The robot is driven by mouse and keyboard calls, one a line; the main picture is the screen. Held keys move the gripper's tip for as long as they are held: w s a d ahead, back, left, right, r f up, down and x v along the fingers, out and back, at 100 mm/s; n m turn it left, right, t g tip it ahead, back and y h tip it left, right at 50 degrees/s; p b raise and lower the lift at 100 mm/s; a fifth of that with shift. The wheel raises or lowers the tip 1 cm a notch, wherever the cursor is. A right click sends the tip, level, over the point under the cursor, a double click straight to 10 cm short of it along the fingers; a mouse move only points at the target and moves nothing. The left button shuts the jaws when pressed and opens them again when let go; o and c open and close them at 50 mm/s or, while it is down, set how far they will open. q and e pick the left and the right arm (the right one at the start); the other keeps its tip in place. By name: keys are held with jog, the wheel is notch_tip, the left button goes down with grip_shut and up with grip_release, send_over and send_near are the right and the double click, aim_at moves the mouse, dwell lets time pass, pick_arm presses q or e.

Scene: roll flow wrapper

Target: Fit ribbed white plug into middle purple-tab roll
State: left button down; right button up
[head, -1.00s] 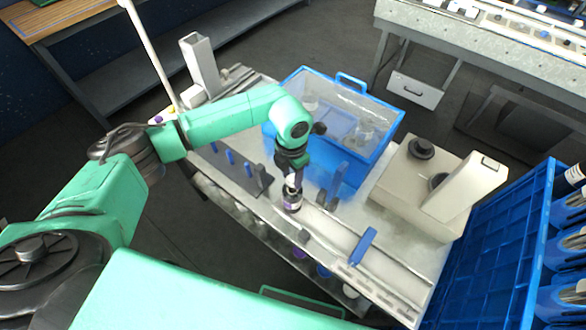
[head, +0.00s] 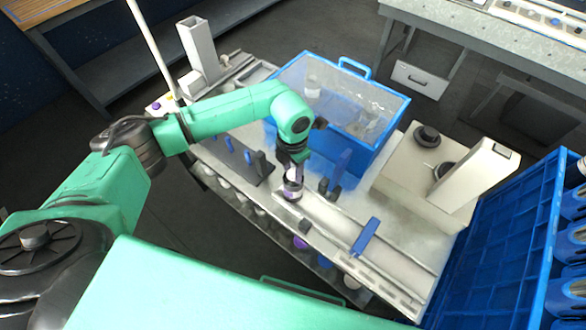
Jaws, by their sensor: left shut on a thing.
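My right gripper is not in view.
A clear-lidded blue bin (head: 385,146) stands behind the gripper. A beige machine (head: 408,178) is to the right. A dark rack with blue pegs (head: 232,158) lies left. A blue crate (head: 500,235) is far right.

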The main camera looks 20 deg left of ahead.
aim_at(293, 173)
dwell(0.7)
pick_arm(q)
jog(key=shift+f+b, duration=0.6)
jog(key=shift+b, duration=0.05)
jog(key=c, duration=0.7)
grip_release()
jog(key=shift+r, duration=0.1)
notch_tip(293, 173, up, 11)
jog(key=p, duration=0.7)
